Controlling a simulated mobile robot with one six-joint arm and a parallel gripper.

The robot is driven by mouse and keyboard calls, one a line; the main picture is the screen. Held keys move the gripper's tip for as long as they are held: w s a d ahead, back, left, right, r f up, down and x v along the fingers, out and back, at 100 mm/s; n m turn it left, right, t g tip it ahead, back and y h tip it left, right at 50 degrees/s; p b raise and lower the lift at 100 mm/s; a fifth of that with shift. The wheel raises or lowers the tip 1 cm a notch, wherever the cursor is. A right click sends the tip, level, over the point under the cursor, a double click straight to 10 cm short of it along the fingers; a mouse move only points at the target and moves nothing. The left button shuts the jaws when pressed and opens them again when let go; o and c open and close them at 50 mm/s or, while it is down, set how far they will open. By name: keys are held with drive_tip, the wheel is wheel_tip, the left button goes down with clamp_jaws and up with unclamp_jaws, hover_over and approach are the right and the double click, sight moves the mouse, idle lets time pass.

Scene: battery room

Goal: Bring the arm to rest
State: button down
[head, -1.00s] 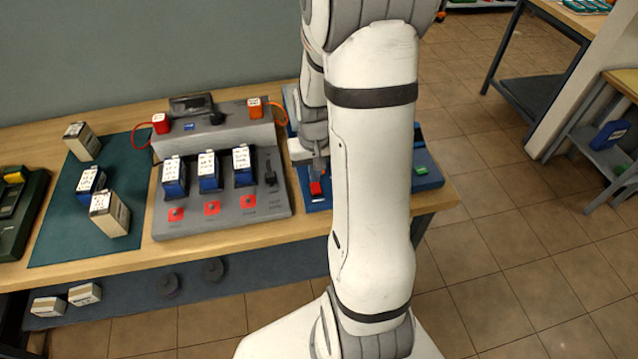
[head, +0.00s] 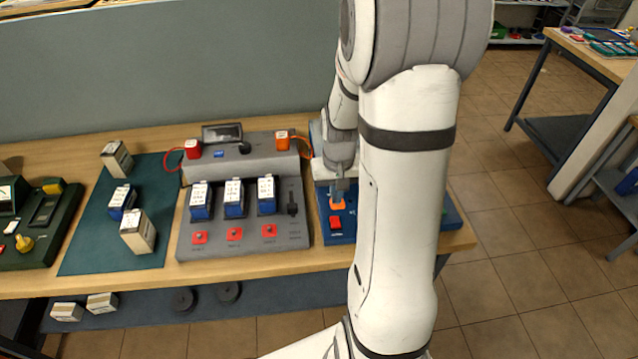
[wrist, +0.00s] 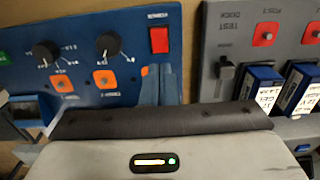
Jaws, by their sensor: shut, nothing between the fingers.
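My gripper (head: 339,190) is at the end of my white arm, over the blue panel (head: 452,219) at the right end of the bench. Its fingers are together and hold nothing. In the head view the fingertips are by an orange button (head: 337,205), just behind a red switch (head: 336,222); I cannot tell whether they touch the panel. The wrist view shows the gripper fingers (wrist: 158,85) beside the red switch (wrist: 159,40), with two dark knobs (wrist: 108,45) and orange buttons (wrist: 105,79) to the left. My arm hides part of the panel.
A grey test station (head: 245,238) with several blue batteries stands close to the left of the panel. A green mat (head: 85,255) with batteries and a dark green device (head: 30,252) lie farther left. A grey wall (head: 180,75) stands behind. Tiled floor (head: 500,290) is open at right.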

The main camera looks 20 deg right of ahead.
drive_tip(key=s+a+r+n+t, duration=0.1)
drive_tip(key=s+a+r, duration=0.4)
drive_tip(key=r, duration=0.3)
drive_tip(key=s+a+r+n+t, duration=0.2)
drive_tip(key=s+a+r, duration=0.4)
drive_tip(key=s+r, duration=0.1)
drive_tip(key=shift+s+a+r+b, duration=0.35)
drive_tip(key=shift+r+b, duration=0.1)
drive_tip(key=shift+r, duration=0.15)
